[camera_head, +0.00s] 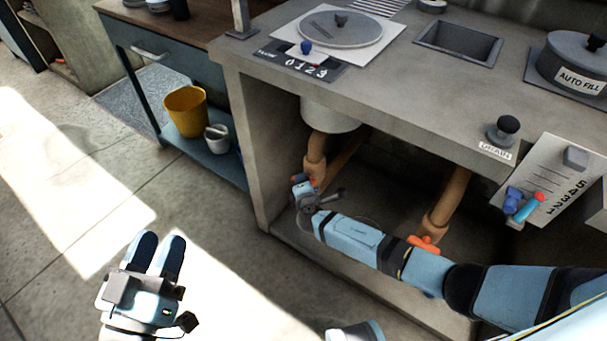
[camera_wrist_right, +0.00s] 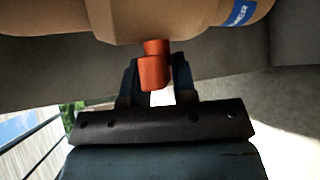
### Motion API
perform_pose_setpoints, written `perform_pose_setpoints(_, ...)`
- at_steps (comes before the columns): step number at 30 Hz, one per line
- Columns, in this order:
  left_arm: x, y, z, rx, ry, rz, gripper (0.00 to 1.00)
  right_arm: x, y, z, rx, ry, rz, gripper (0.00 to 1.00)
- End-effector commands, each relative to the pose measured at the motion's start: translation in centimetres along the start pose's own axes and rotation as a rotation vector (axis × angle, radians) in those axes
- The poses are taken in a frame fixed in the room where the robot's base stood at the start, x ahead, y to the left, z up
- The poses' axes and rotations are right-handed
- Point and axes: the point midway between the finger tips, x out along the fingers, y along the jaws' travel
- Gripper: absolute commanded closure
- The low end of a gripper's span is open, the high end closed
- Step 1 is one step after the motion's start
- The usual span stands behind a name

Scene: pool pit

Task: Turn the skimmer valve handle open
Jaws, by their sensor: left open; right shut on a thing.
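The skimmer valve's orange handle (camera_wrist_right: 154,73) sits between the fingers of my right gripper (camera_wrist_right: 155,85) in the right wrist view, and the gripper is shut on it. The tan valve body (camera_wrist_right: 165,18) is just above, with a partly cut-off blue label (camera_wrist_right: 242,11) ending in "MER". In the head view my right gripper (camera_head: 303,187) is at the left tan pipe (camera_head: 316,150) under the counter; it hides most of the handle there. My left gripper (camera_head: 157,254) is open and empty above the floor, at the lower left.
A second tan pipe (camera_head: 447,203) with another orange handle (camera_head: 425,243) stands to the right, beside my right arm. The concrete counter (camera_head: 385,85) overhangs the pit. A yellow bucket (camera_head: 186,111) rests on a low shelf at left. The floor around my left gripper is clear.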

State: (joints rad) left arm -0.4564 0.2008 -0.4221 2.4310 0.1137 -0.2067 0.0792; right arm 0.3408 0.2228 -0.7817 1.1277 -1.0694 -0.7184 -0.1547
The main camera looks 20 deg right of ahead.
Motion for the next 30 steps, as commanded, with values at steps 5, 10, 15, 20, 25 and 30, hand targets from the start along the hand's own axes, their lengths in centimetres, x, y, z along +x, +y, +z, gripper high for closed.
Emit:
perform_pose_setpoints(5, -0.2, -0.6, -0.4, 0.019, -0.045, -0.042, 0.57, -0.1, 0.8, 0.2, -0.063, -0.001, -0.066, 0.98)
perform_pose_setpoints(10, -1.4, -2.5, 2.9, 0.046, -0.238, -0.115, 0.57, -0.1, 0.9, 0.2, -0.132, -0.001, -0.135, 0.98)
perform_pose_setpoints(15, -4.3, -4.5, 6.6, 0.067, -0.471, -0.193, 0.57, -0.1, 1.2, 0.2, -0.221, -0.001, -0.223, 0.98)
perform_pose_setpoints(20, -6.2, -5.6, 8.1, 0.081, -0.604, -0.235, 0.57, -0.1, 1.2, 0.1, -0.326, -0.001, -0.329, 0.98)
perform_pose_setpoints(25, -6.4, -5.8, 8.1, 0.092, -0.629, -0.245, 0.57, 0.1, 1.0, 0.0, -0.44, -0.001, -0.445, 0.98)
perform_pose_setpoints(30, -6.5, -5.9, 8.2, 0.097, -0.641, -0.25, 0.57, 0.2, 0.9, -0.1, -0.552, -0.001, -0.554, 0.98)
